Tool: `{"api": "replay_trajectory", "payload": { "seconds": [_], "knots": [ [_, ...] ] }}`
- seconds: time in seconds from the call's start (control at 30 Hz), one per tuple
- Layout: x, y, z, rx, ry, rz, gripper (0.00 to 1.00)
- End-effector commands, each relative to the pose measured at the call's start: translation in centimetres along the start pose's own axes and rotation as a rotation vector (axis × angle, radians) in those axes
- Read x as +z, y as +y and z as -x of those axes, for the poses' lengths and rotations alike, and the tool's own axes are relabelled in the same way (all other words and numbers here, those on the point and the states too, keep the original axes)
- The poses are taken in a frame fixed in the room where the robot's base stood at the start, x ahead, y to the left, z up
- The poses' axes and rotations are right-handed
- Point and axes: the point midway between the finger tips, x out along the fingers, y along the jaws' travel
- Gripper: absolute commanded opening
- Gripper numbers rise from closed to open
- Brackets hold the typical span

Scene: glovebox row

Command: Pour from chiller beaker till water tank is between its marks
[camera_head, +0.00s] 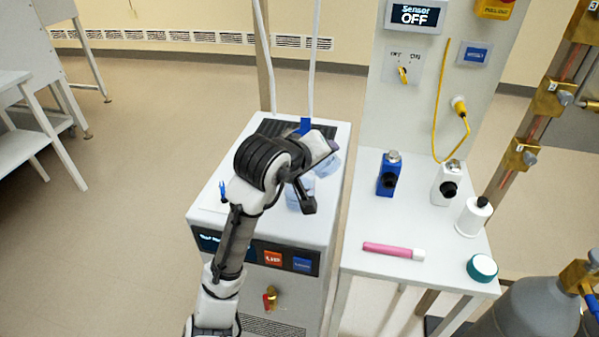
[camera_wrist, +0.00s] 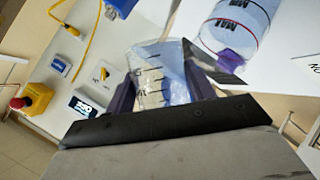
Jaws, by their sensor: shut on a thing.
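My gripper (camera_wrist: 166,85) is shut on the clear beaker (camera_wrist: 150,62), with a dark finger on each side; the beaker bears dark graduation lines. In the head view the beaker (camera_head: 332,164) shows as a pale blue patch beside my gripper (camera_head: 322,150), above the chiller. The clear water tank (camera_wrist: 228,20), with marks on its wall and a bluish tint, is close beside the beaker in the wrist view. In the head view the tank (camera_head: 298,196) is partly hidden by my wrist, on the chiller (camera_head: 207,203). I cannot tell its water level or the beaker's exact tilt.
A side table (camera_head: 352,255) right of the chiller holds a blue bottle (camera_head: 389,175), a white bottle (camera_head: 446,185), a white container (camera_head: 472,216), a pink marker (camera_head: 388,250) and a teal-rimmed jar (camera_head: 482,267). A panel (camera_head: 385,115) stands behind. Two white hoses (camera_head: 314,60) rise behind the chiller.

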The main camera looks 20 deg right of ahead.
Motion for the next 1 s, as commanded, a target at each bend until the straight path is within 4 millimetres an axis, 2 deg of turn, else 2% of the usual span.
{"api": "replay_trajectory", "payload": {
  "seconds": [0.33,0.47,0.73,1.0],
  "knots": [
    [2.3,-0.1,-1.0,-0.108,0.122,-0.279,0.28],
    [2.5,1.4,-0.5,-0.157,0.177,-0.397,0.28],
    [4.7,0.3,-1.8,-0.220,0.244,-0.542,0.28],
    [5.6,0.6,-2.0,-0.275,0.304,-0.675,0.28]
  ]
}}
